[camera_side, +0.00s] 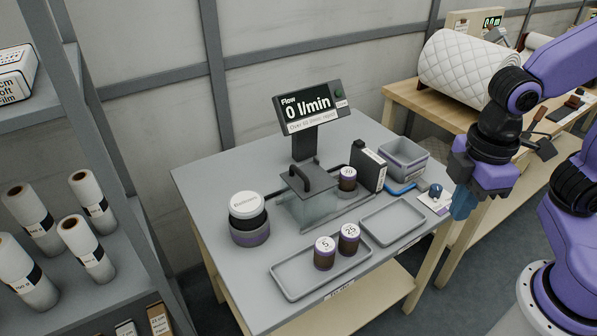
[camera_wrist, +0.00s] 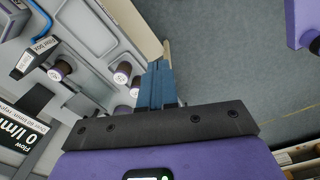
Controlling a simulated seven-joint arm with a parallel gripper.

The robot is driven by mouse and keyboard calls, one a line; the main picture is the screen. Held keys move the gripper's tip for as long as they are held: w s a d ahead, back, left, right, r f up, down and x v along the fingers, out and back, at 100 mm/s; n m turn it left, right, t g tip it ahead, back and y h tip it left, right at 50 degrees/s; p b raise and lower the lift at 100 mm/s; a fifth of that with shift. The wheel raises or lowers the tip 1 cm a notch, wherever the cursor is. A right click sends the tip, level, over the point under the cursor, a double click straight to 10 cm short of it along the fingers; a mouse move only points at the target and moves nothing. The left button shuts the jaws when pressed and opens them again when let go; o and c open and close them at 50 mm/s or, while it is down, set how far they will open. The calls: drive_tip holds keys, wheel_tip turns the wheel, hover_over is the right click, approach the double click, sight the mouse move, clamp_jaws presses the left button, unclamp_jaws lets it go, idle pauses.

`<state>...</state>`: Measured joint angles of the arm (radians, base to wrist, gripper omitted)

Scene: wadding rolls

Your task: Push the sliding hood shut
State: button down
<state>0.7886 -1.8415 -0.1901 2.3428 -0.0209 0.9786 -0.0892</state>
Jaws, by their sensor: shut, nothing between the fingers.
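The sliding hood (camera_side: 310,207) is a clear box with a grey top and a black bar handle, on the table in front of the flow display. A brown jar marked 20 (camera_side: 347,182) stands just right of the hood, at its right side, and looks uncovered. In the wrist view this jar (camera_wrist: 58,72) shows near the left edge; the hood is hard to make out there. My gripper (camera_side: 462,207) is at the table's right edge, well right of the hood, fingers pointing down. Its blue fingers (camera_wrist: 158,75) are shut with nothing between them.
A flow display (camera_side: 310,108) reads 0 l/min behind the hood. Two jars (camera_side: 325,253) stand on the front tray (camera_side: 290,284).

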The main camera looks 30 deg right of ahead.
drive_tip(key=w+a+r+n+h, duration=0.1)
drive_tip(key=w+a, duration=0.5)
drive_tip(key=w, duration=0.3)
drive_tip(key=w+a+r+n+h, duration=0.1)
drive_tip(key=w+a+r+n, duration=0.1)
drive_tip(key=w+a, duration=0.6)
drive_tip(key=w+a+f+n+h, duration=0.1)
drive_tip(key=w+a+f, duration=0.1)
drive_tip(key=w, duration=0.6)
drive_tip(key=w+a+f+n, duration=0.1)
drive_tip(key=w+a+f, duration=0.1)
drive_tip(key=w, duration=0.7)
hover_over(309, 188)
drive_tip(key=w+a, duration=0.3)
wheel_tip(309, 188, down, 10)
drive_tip(key=shift+s, duration=0.2)
drive_tip(key=shift+d, duration=0.1)
